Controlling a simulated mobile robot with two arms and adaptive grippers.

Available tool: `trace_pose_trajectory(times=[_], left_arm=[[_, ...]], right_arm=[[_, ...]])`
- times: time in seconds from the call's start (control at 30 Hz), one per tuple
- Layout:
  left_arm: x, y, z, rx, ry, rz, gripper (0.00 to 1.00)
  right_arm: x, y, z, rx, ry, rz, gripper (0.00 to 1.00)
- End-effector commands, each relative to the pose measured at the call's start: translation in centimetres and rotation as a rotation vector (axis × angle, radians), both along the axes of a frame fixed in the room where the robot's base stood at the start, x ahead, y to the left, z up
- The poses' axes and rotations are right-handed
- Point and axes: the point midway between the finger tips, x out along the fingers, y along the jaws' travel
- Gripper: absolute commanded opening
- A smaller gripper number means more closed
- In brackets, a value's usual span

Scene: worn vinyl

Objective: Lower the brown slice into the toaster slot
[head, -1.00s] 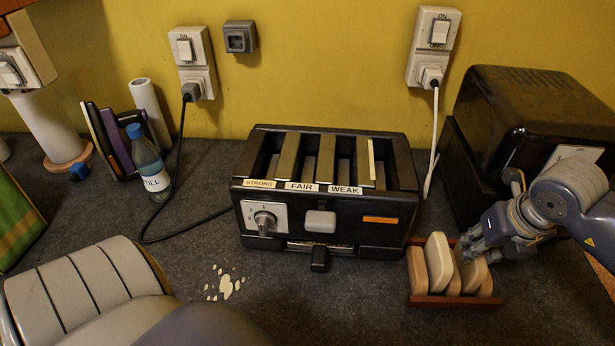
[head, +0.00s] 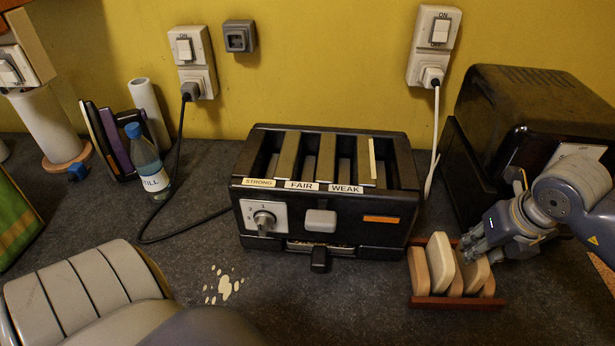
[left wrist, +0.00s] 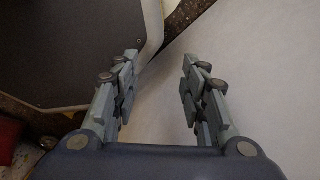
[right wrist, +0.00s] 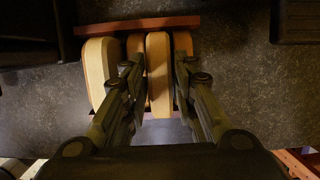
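The black toaster (head: 325,222) stands mid-counter, with several long open slots on top. A thin pale strip (head: 372,160) shows at its rightmost slot; I cannot tell whether it is a slice. Several bread slices stand upright in a reddish-brown rack (head: 455,301) right of the toaster, some cream (head: 440,262), some browner (head: 418,271). My right gripper (head: 477,243) is at the rack, its fingers either side of a tall pale slice (right wrist: 159,75) in the right wrist view, apparently apart from it. My left gripper (left wrist: 160,65) is open and empty, away from the toaster.
A dark bread bin (head: 540,110) stands behind my right arm. A water bottle (head: 149,165) and a small holder (head: 110,140) are at the left. Cords run to wall sockets.

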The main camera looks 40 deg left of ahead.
Motion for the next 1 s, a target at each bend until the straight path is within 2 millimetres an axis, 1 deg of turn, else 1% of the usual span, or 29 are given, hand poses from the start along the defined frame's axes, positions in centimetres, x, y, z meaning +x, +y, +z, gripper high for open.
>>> trace_pose_trajectory(times=[0.03,0.37,0.7,0.97,1.0], left_arm=[[0.00,0.01,-0.24,0.000,0.000,0.000,0.40],[0.02,0.01,-0.25,0.000,0.000,0.000,0.40],[0.02,0.00,-1.11,0.000,0.000,0.000,0.40],[0.04,0.00,-1.07,0.000,0.000,0.000,0.40],[0.04,0.00,-1.07,0.000,0.000,0.000,0.40]], right_arm=[[0.00,0.03,-0.09,0.001,-0.001,0.000,0.26],[-0.01,0.03,-0.01,0.001,-0.001,0.000,0.26],[0.01,0.04,-0.11,0.001,-0.002,0.000,0.26],[0.00,0.03,0.02,0.001,-0.001,0.000,0.26],[0.00,0.03,0.02,0.001,-0.001,0.000,0.17]])
